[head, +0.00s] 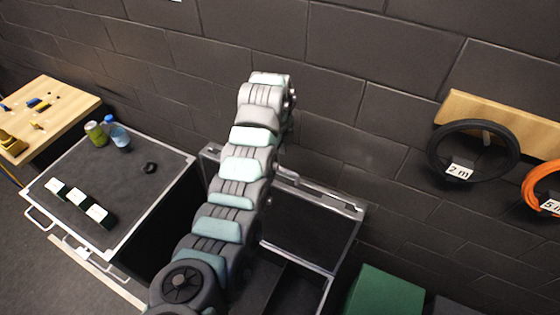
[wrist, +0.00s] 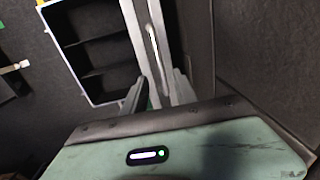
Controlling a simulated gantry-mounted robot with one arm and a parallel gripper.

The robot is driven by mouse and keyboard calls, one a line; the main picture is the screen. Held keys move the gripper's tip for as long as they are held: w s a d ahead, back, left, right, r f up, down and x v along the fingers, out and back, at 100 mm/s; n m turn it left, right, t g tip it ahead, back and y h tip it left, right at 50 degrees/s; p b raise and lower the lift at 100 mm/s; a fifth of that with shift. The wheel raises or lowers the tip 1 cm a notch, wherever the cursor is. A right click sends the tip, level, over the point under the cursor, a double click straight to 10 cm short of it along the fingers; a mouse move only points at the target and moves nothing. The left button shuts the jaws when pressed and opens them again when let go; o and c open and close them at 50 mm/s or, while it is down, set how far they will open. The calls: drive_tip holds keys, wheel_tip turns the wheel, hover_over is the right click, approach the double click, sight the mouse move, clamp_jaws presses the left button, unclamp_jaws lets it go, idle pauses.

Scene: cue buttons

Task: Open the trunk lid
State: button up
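The trunk (head: 327,291) stands open behind my arm in the head view, with dark compartments inside. Its dark lid (head: 312,222) with a silver edge stands raised near the wall. In the wrist view the trunk's pale rim (wrist: 108,98) and compartments are at upper left, and the lid (wrist: 195,45) is at upper centre and right. My gripper (wrist: 160,92) has its fingers apart, at the lid's silver edge; whether they touch it cannot be told. The head view does not show the gripper, and my arm covers part of the trunk and lid.
A wooden table (head: 60,100) is at far left. A green box (head: 385,292) stands right of the trunk. Cables hang on the wall.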

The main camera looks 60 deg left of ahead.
sight(279, 167)
drive_tip(key=shift+w+a+f+p, duration=0.1)
drive_tip(key=shift+f+p, duration=0.1)
drive_tip(key=shift+f, duration=1.3)
drive_tip(key=shift+w+f+p, duration=0.1)
drive_tip(key=shift+f+p, duration=0.1)
drive_tip(key=shift+f, duration=1.25)
drive_tip(key=shift+c, duration=0.2)
clamp_jaws()
